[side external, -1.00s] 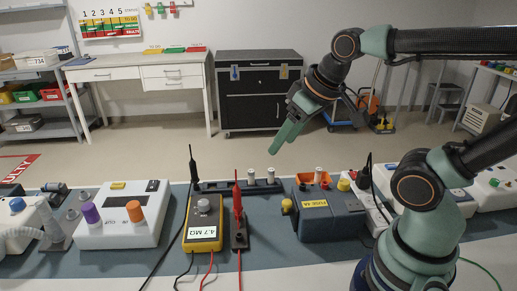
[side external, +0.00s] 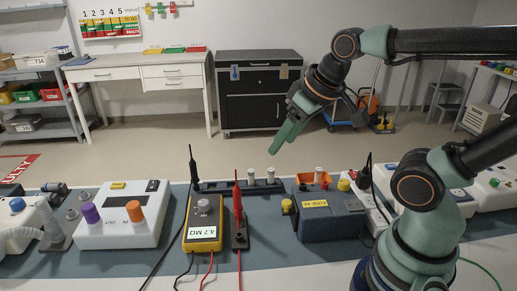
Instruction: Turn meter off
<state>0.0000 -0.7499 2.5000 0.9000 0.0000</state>
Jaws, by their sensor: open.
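The meter (side external: 202,236) is a yellow box on the blue-grey mat, left of centre. Its display reads "4.7 MΩ". A grey knob (side external: 204,206) sits on its upper part; its pointer direction is too small to tell. A black probe (side external: 193,168) stands upright just behind it, and a red probe (side external: 238,206) stands in a dark holder at its right. My gripper (side external: 294,128) is open and empty, high above the bench, to the right of and well above the meter. It touches nothing.
A white box with purple and orange knobs (side external: 122,217) stands left of the meter. A blue-grey box labelled "FUSE 4A" (side external: 329,214) stands to the right. A dark rack with white cylinders (side external: 225,186) lies behind. Cables run off the front edge.

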